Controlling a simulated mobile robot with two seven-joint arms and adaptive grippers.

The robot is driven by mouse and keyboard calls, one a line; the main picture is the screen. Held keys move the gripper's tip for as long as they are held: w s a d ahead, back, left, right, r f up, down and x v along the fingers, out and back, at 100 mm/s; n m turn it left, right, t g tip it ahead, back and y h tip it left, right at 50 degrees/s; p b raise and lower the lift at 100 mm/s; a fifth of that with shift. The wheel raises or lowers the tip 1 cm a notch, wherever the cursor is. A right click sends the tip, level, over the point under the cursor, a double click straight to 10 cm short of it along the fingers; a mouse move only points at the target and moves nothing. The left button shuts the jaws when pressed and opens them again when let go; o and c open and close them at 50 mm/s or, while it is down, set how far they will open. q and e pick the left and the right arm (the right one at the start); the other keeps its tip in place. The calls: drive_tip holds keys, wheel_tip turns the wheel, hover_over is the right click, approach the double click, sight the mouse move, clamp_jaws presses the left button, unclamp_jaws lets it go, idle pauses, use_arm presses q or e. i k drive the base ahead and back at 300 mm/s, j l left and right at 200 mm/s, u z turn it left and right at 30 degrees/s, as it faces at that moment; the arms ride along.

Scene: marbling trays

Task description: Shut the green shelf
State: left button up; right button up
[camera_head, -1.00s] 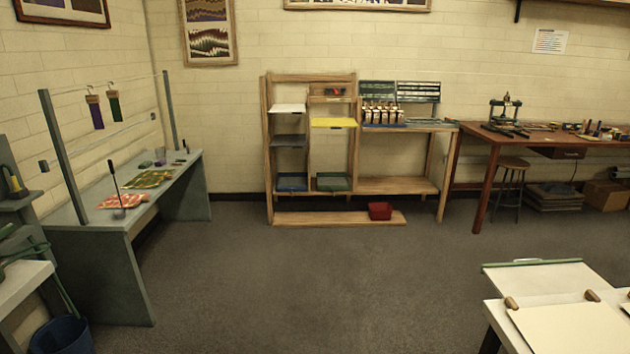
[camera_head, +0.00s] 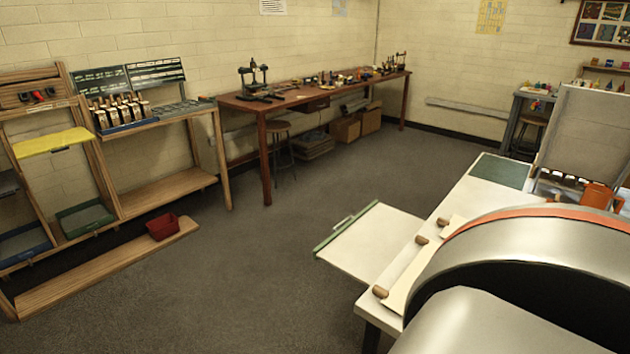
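The green shelf (camera_head: 372,243) is a flat pale board with a green front edge and a small handle. It sticks out to the left from under the top of the white table (camera_head: 393,290), so it stands pulled out. Its outer edge hangs over open floor and nothing touches it. Neither of my grippers is in view. A large silver arm link with an orange band, mine, fills the lower right and hides part of the white table.
Cream paper with wooden knobs (camera_head: 421,240) lies on the white table. Carpet (camera_head: 270,260) is clear left of the shelf. A wooden rack with a red bin (camera_head: 162,227) stands at left, a brown workbench (camera_head: 235,103) behind.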

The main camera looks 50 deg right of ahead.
sight(365, 246)
drive_tip(key=i+z, duration=0.2)
drive_tip(key=i, duration=0.25)
drive_tip(key=i+j+z, duration=0.2)
drive_tip(key=i, duration=0.25)
drive_tip(key=i+z, duration=0.2)
drive_tip(key=i, duration=0.3)
drive_tip(key=i+z, duration=0.25)
drive_tip(key=z, duration=0.15)
drive_tip(key=i+j+z, duration=0.2)
drive_tip(key=z, duration=0.2)
drive_tip(key=i+j+z, duration=0.25)
drive_tip(key=z, duration=0.15)
drive_tip(key=i+j+z, duration=0.15)
drive_tip(key=z, duration=0.25)
drive_tip(key=i+j+z, duration=0.2)
drive_tip(key=z, duration=0.15)
drive_tip(key=i+j+z, duration=0.1)
drive_tip(key=j+z, duration=0.3)
drive_tip(key=i+j+z, duration=0.25)
drive_tip(key=j+z, duration=0.25)
drive_tip(key=i+j+z, duration=0.15)
drive_tip(key=z, duration=0.15)
drive_tip(key=i+j+z, duration=0.15)
drive_tip(key=j+z, duration=0.2)
